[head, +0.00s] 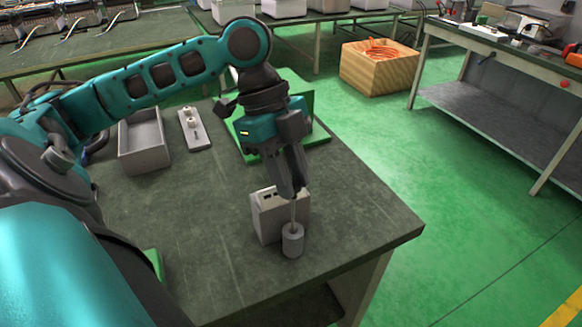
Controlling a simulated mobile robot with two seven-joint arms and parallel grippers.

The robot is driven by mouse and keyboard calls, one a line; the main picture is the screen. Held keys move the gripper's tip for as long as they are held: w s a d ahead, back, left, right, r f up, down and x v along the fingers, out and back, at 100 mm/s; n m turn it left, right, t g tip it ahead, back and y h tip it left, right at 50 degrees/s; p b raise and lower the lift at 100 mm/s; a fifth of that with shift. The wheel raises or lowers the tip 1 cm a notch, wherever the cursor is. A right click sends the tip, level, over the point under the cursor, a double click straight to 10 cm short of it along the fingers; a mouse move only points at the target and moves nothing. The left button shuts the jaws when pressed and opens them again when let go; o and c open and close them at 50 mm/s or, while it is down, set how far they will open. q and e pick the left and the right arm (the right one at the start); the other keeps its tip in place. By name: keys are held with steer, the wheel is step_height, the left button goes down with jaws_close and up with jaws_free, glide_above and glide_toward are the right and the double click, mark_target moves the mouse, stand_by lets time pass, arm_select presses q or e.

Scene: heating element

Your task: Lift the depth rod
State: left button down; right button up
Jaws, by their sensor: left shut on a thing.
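The depth rod (294,210) is a thin, pale upright rod near the right part of the table. My left gripper (290,190) points down over it and is shut on its upper part. The rod's lower end meets a small grey cylinder (292,241); I cannot tell whether it is inside it or just above. A light grey box (264,216) with dark openings on top stands right beside the cylinder. My right gripper is not in view.
A grey tray (144,146), a small plate with white parts (194,128) and a green fixture (316,122) stand farther back on the dark table (200,240). The table's front right is clear up to its corner. A wooden crate (380,70) stands on the floor beyond.

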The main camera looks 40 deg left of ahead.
arm_select(q)
steer(key=c, duration=1.1)
jaws_free()
steer(key=shift+r, duration=0.3)
steer(key=shift+c, duration=0.2)
steer(key=shift+o, duration=1)
steer(key=shift+f, duration=0.1)
steer(key=p+v, duration=0.2)
steer(key=v, duration=1.1)
steer(key=shift+p, duration=0.3)
steer(key=shift+f, duration=0.1)
